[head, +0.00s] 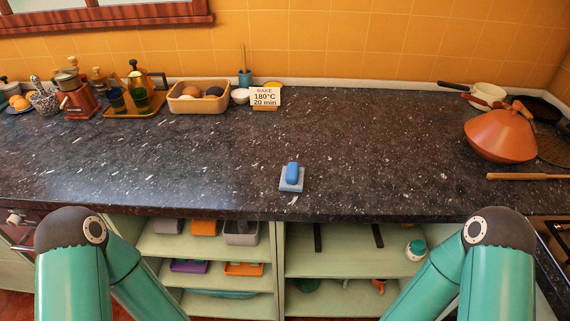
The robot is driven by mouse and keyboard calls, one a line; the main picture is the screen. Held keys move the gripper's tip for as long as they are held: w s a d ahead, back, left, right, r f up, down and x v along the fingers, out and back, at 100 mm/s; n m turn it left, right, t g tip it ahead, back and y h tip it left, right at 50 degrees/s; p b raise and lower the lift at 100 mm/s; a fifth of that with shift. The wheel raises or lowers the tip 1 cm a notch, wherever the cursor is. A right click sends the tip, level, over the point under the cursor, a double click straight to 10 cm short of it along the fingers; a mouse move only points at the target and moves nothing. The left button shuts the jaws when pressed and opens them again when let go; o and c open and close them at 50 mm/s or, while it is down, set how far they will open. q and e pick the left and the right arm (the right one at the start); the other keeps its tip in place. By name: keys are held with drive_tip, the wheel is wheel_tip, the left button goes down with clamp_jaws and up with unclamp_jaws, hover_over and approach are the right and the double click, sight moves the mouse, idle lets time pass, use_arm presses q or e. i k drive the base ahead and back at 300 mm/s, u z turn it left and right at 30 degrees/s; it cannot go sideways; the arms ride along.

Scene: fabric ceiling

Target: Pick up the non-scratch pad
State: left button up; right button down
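A small pad (292,173) with a blue, rounded top on a pale grey-blue base lies on the dark speckled counter (350,150), near its front edge at the middle of the head view. Nothing covers it and nothing touches it but the counter. It is the only pad-like thing I see on the countertop. My two green arms show at the lower left and lower right, below the counter's front edge. Neither gripper is in view.
A wooden tray (198,104) with eggs, a sign (265,97), a coffee grinder (76,95) and bottles line the back left. An orange tagine (501,133), pans and a rolling pin (528,176) are at the right. Shelves are below. Counter around the pad is clear.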

sight(292, 177)
drive_tip(key=u, duration=0.7)
drive_tip(key=i, duration=0.25)
drive_tip(key=z, duration=1.7)
drive_tip(key=i, duration=0.2)
drive_tip(key=z, duration=1.9)
